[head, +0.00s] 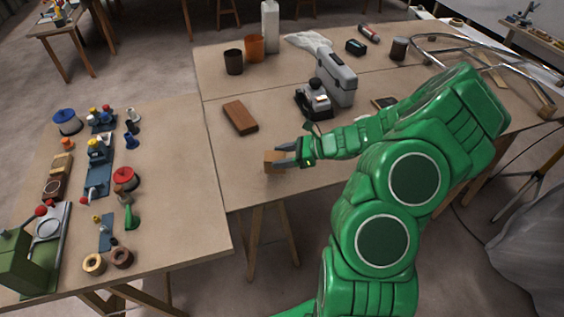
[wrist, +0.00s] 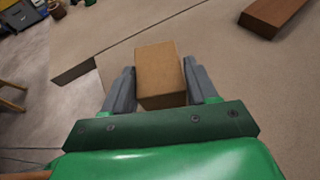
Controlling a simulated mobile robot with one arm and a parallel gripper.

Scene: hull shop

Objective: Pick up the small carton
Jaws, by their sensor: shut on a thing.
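The small carton (head: 270,161) is a plain brown box near the front edge of the middle table. My gripper (head: 287,156) comes in from the right, and its grey fingers are shut on the carton. In the wrist view the carton (wrist: 159,75) sits between the two fingers of my gripper (wrist: 160,88), one on each side. I cannot tell whether the carton touches the tabletop or is held just above it.
A reddish-brown block (head: 240,117) lies behind the carton; it also shows in the wrist view (wrist: 272,14). A black-and-silver device (head: 314,100) and a grey case (head: 336,78) stand farther back. The left table (head: 180,200) holds several tools and spools.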

